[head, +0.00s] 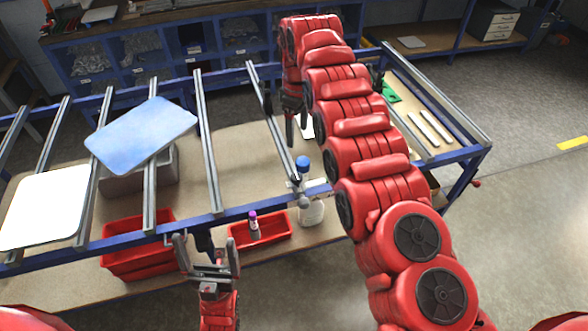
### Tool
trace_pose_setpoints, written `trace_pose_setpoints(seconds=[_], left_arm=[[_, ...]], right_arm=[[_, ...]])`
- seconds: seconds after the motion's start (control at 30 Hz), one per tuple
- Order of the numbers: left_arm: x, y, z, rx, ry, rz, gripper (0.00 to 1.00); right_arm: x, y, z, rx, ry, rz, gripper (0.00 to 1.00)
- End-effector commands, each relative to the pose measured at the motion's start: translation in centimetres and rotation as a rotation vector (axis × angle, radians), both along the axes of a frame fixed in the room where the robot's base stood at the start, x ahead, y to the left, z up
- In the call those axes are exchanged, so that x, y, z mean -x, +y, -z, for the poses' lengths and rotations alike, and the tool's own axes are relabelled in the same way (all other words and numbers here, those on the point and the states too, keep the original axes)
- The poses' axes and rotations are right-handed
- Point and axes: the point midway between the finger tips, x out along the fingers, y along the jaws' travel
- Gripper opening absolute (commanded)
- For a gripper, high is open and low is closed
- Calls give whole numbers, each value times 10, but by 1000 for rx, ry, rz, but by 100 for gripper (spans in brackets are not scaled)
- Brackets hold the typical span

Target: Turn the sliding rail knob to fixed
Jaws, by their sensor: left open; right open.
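Several grey rails cross the blue-framed table. One slanted sliding rail (279,140) has a dark handle-like part (266,106) near its far half and a small grey knob-like end (303,200) at the front beam. A black knob-like part (204,240) hangs below the front beam, close to my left gripper. I cannot tell which part is the task's knob or how it is set. My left gripper (208,252) is open, pointing up at the front beam around or just before that black part. My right gripper (296,125) is open, pointing down beside the slanted rail.
A blue sign plate (142,134) and a white plate (45,206) lie on the left rails. Red bins (140,262) stand below. A blue-capped bottle (311,208) and a purple-capped bottle (253,226) stand near the front. My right arm covers the table's right middle.

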Motion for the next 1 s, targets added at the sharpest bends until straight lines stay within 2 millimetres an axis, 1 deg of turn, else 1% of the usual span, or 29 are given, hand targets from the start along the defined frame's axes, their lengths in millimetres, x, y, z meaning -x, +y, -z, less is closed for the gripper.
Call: trace_pose_setpoints(seconds=[0.07, 0.17, 0.47, 0.5, 0.6, 0.63, 0.67, 0.83, 0.9, 1.0], left_arm=[[0, 0, 3, 0, 0, 0, 100], [0, 0, 13, 0, 0, 0, 100], [0, 0, 70, 0, 0, 0, 100], [0, 0, 65, 0, 1, 0, 100], [0, 0, 68, 0, 0, 0, 100], [0, 0, 68, 0, 0, 0, 100], [0, 0, 60, 0, 0, 0, 100], [0, 0, 47, 0, 0, 0, 100], [0, 0, 41, 0, 0, 0, 100], [0, 0, 39, 0, 0, 0, 100]], right_arm=[[6, 0, -3, 6, 20, -9, 77], [8, -1, 8, 7, 25, -11, 77], [6, -1, 66, 6, 21, -9, 77], [5, -4, 66, 9, 19, -5, 77], [6, -3, 85, 7, 23, -6, 77], [6, -2, 89, 5, 21, -8, 77], [6, 0, 88, 5, 21, -11, 77], [7, 0, 117, 7, 24, -8, 77], [7, -1, 132, 7, 24, -8, 77], [7, 0, 148, 8, 26, -9, 77]])
